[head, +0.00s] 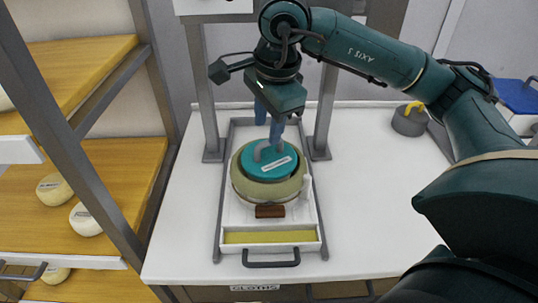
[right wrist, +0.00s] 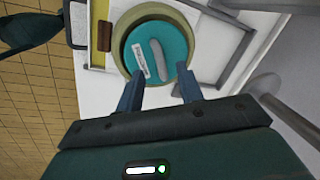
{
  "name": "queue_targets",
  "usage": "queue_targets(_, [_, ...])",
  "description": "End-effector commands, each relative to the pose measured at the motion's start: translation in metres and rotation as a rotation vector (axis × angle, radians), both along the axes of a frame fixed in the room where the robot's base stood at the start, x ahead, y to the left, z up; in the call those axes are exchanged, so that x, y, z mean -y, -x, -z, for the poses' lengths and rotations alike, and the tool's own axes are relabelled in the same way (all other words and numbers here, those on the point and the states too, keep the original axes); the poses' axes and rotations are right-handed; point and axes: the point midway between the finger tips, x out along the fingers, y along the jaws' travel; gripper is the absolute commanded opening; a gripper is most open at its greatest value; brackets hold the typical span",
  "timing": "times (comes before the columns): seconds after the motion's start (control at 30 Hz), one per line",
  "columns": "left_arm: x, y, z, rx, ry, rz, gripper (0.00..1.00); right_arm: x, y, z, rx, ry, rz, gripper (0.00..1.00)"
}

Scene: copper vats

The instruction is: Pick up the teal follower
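The teal follower (head: 285,167) is a round disc with a grey raised handle and a white label. It sits in the top of a round, pale olive mould (head: 246,188). It also shows in the right wrist view (right wrist: 176,40), beyond my fingers. My right gripper (head: 268,130) is above the follower, blue fingers pointing down near the handle. In the right wrist view the fingers (right wrist: 160,90) are spread apart with nothing between their tips. The handle appears just beyond them, and I cannot tell whether a finger touches it. My left gripper is not in view.
The mould stands in a white tray (head: 228,222) with a front handle, between two grey uprights. A brown block (head: 270,211) lies before it. A grey weight with a yellow handle (head: 409,120) stands at right. Shelves with cheeses (head: 85,219) are at left. White tabletop (head: 365,210) is clear right of the tray.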

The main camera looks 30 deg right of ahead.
Motion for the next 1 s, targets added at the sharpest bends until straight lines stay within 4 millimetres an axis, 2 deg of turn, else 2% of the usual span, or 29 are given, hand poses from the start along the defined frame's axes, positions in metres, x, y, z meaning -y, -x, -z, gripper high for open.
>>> queue_targets(0.3, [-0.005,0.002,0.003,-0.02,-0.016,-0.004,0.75,0.007,-0.008,0.042,-0.004,0.0,-0.001,0.37])
queue_targets(0.6, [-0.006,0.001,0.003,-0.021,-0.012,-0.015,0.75,0.007,-0.009,0.046,-0.002,-0.001,-0.001,0.36])
queue_targets(1.0, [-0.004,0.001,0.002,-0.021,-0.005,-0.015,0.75,0.007,-0.009,0.046,-0.002,-0.001,-0.001,0.03])
